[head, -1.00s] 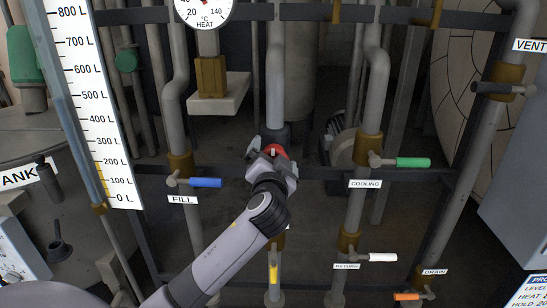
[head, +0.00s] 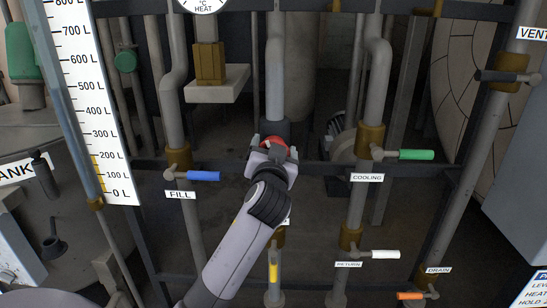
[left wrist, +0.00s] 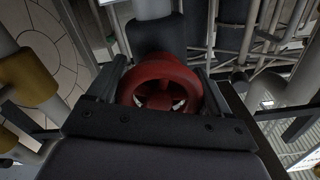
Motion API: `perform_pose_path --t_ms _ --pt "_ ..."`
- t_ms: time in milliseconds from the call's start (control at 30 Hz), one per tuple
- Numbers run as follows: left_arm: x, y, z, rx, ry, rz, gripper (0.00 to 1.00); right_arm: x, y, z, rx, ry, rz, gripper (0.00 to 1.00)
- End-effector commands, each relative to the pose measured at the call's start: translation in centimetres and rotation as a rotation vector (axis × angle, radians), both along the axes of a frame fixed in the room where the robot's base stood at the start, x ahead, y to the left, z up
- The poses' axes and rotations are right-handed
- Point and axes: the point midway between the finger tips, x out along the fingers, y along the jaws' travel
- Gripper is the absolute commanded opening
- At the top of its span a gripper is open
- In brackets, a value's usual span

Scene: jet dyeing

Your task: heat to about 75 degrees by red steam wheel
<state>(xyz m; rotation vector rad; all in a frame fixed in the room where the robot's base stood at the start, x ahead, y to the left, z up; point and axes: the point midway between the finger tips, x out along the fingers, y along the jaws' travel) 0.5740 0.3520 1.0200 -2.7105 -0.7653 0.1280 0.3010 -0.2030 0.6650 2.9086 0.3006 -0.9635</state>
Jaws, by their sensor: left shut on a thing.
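The red steam wheel (left wrist: 160,85) fills the middle of the left wrist view, at the end of a dark valve body. My left gripper (left wrist: 158,88) has a finger on each side of its rim and is shut on it. In the head view only the top of the red wheel (head: 275,141) shows past my left gripper (head: 272,153); the rest is hidden. The heat dial (head: 203,4) is cut off by the top edge, and its needle cannot be read. My right gripper is not in view.
The blue fill handle (head: 204,176) is left of the wheel. The green cooling handle (head: 416,154), white return handle (head: 384,254) and orange drain handle (head: 411,296) are to the right. A level scale (head: 98,110) stands at the left. Pipes and a dark crossbar surround the wheel.

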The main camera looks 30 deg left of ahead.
Motion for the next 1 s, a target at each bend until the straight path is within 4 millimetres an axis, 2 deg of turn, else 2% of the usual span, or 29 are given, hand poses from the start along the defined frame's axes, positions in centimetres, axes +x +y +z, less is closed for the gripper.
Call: perform_pose_path --t_ms 33,100,500,1000 --pt "-0.01 -0.06 -0.6 -0.046 -0.022 0.001 0.49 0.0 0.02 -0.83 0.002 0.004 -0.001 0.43" --pt "0.01 -0.08 -0.55 -0.101 -0.056 0.001 0.49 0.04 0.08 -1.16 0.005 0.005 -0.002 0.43" --pt "0.01 -0.07 -0.42 -0.356 -0.21 0.001 0.49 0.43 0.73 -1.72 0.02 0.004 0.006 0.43" --pt "0.03 -0.07 -0.31 -0.469 -0.278 0.001 0.49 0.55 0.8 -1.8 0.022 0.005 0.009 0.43"
